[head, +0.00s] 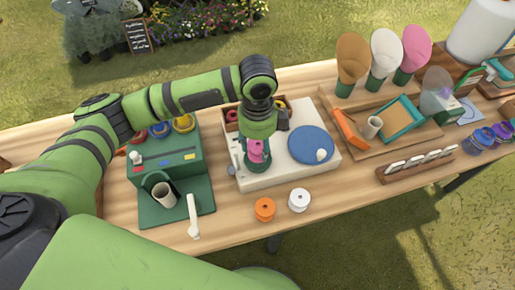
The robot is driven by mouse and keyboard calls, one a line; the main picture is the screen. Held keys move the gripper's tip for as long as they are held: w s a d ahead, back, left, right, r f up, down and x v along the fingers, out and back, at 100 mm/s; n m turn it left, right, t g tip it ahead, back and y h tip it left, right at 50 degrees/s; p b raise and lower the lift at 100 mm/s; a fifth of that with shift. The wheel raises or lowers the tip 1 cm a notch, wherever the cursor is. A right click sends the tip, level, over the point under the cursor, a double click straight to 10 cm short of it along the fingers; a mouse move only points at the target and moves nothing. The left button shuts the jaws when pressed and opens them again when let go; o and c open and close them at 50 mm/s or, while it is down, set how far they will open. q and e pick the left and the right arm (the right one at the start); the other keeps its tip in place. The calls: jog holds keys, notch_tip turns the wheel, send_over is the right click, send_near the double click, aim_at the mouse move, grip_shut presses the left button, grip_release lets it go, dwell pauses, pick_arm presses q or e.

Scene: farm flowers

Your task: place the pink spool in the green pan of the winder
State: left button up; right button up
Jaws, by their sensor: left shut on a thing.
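The pink spool (256,151) is in my left gripper (257,148), whose jaws are shut on it. The gripper points down over the left part of the white winder base (287,171). A dark green round part, which looks like the green pan (248,168), shows just below and around the spool, mostly covered by the gripper. I cannot tell whether the spool touches the pan or hangs just above it. A blue disc (310,142) with a white knob is on the winder's right side. My right gripper is not in view.
An orange spool (265,209) and a white spool (299,200) stand in front of the winder. A green machine (165,160) with a cup is at left. A wooden tray (395,150) with tools is at right.

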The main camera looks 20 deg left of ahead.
aim_at(258, 151)
pick_arm(q)
notch_tip(258, 151, down, 4)
jog(key=shift+r+p, duration=0.1)
jog(key=shift+p, duration=0.3)
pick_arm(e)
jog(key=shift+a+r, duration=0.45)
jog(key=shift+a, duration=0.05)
pick_arm(q)
jog(key=o, duration=1)
jog(key=shift+o, duration=0.2)
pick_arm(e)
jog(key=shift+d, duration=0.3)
pick_arm(q)
jog(key=shift+r, duration=0.2)
notch_tip(258, 151, up, 12)
jog(key=shift+f+b, duration=0.15)
jog(key=shift+b, duration=0.9)
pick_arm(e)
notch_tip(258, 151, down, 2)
